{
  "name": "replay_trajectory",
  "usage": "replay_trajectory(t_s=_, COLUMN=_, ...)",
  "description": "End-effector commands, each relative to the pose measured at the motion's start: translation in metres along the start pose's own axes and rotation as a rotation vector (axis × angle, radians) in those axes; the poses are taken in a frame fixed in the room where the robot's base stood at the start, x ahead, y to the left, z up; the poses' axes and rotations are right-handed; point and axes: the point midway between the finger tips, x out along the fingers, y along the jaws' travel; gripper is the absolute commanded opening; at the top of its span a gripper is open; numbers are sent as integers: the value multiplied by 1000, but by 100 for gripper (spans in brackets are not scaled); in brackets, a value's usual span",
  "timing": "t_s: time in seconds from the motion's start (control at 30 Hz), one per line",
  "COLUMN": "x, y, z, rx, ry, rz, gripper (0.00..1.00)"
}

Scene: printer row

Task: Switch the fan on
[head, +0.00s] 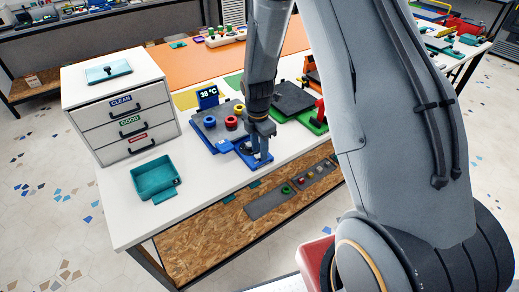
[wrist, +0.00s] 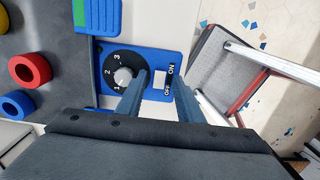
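A blue control panel (wrist: 183,57) shows in the wrist view, with a black dial (wrist: 118,60) marked 1, 2, 3 and a pale grey knob.
A display reading 38 °C (head: 207,95) stands behind a grey plate with red, yellow and blue rings (head: 232,123). A green-based machine (head: 311,122) is at right. A teal bin (head: 155,178) and white drawers (head: 122,115) are at left. The white front edge is close.

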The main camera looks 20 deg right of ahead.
Motion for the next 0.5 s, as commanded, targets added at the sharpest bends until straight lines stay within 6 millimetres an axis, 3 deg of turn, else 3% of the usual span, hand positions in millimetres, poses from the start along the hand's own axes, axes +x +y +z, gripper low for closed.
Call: replay_trajectory(t_s=0.5, x=-62, y=1, z=0, rx=0, ry=-1, rz=3, gripper=34)
